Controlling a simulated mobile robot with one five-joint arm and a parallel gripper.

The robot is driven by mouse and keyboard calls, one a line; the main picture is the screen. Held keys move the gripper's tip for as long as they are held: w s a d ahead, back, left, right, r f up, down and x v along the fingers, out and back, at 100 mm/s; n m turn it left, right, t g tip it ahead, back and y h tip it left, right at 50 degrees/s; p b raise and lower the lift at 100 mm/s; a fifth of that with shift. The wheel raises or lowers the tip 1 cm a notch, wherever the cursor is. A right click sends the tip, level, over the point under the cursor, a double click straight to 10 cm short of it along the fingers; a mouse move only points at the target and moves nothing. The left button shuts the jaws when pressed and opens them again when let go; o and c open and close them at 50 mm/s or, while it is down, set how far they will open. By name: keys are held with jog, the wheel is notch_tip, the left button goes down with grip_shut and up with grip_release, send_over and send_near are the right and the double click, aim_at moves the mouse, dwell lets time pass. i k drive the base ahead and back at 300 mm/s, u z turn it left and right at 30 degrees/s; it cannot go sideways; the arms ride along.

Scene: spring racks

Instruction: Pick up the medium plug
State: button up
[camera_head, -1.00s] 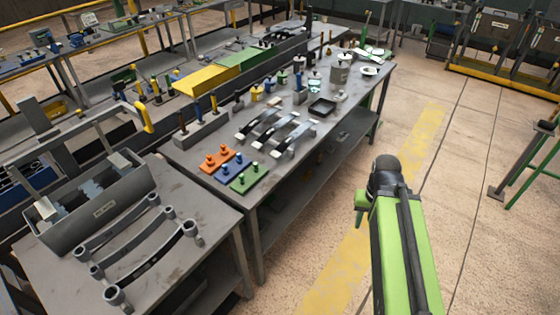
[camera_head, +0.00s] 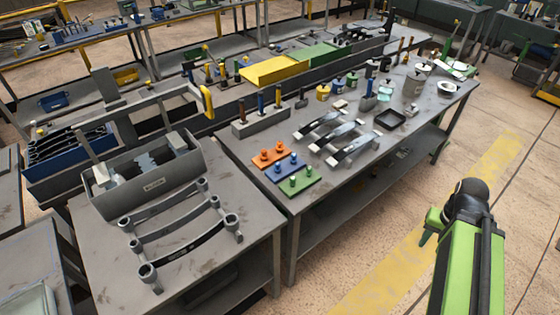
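I cannot tell which object is the medium plug. Candidates are small pegged plates on the long grey bench (camera_head: 345,185): an orange one (camera_head: 270,157), a blue one (camera_head: 285,168) and a green one (camera_head: 300,182), each with upright knobs. They lie side by side near the bench's front left corner. My green arm (camera_head: 458,265) with its black rounded joint stands at lower right, over the floor and apart from the bench. A small green part ending in a dark tip (camera_head: 428,236) shows beside the joint; I cannot make out fingers or anything held.
A nearer table (camera_head: 200,260) at left holds several wrench-like bars (camera_head: 175,222) and a grey open bin (camera_head: 150,182). The bench also bears curved metal strips (camera_head: 340,140), a dark square tray (camera_head: 389,120) and a block with handled tools (camera_head: 260,124). The right-hand floor is clear.

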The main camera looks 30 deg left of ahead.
aim_at(278, 170)
jog(key=i, duration=0.65)
jog(key=u, duration=5.8)
jog(key=i, duration=0.15)
jog(key=z, duration=3.2)
jog(key=i, duration=1)
jog(key=u, duration=0.25)
